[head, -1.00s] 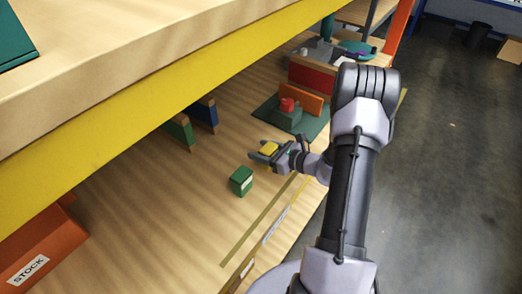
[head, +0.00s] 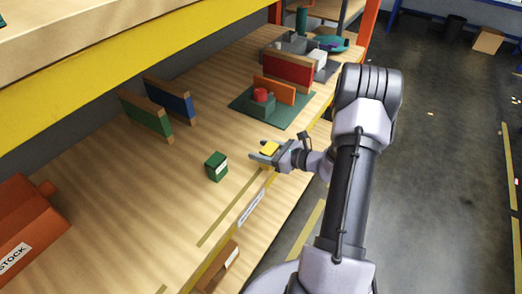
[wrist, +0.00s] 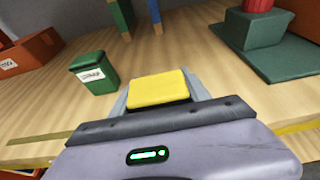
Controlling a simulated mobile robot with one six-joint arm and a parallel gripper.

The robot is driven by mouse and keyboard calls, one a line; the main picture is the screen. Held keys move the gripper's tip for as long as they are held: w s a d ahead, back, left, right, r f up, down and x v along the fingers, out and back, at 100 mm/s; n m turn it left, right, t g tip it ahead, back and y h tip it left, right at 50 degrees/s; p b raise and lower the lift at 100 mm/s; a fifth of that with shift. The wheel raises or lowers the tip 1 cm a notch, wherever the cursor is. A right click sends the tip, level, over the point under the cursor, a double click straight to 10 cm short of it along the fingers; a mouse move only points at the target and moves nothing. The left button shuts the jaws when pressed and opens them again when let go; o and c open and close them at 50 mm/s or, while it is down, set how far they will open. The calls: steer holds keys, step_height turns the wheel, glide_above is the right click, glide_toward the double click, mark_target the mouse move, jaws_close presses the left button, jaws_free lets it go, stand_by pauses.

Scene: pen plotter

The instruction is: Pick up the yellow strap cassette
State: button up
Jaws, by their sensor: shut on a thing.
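The yellow strap cassette (head: 270,148) is a small yellow block held between the fingers of my gripper (head: 264,153). In the wrist view the cassette (wrist: 158,88) sits between the two grey fingertips of my gripper (wrist: 160,92), its top face showing and its underside hidden. My gripper is shut on it, above the wooden shelf (head: 150,215) near the shelf's front edge.
A green labelled box (head: 216,166) stands left of my gripper. Green (head: 146,116) and blue (head: 168,100) dividers stand farther back. A green mat (head: 285,121) holds a block with a red top (head: 261,95). An orange STOCK bin (head: 28,225) is at left. Bare shelf lies between them.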

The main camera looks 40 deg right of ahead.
steer(key=o, duration=1.5)
steer(key=shift+o, duration=0.2)
steer(key=p+v, duration=0.5)
steer(key=v, duration=1.2)
steer(key=shift+s, duration=0.2)
steer(key=shift+d+r, duration=0.1)
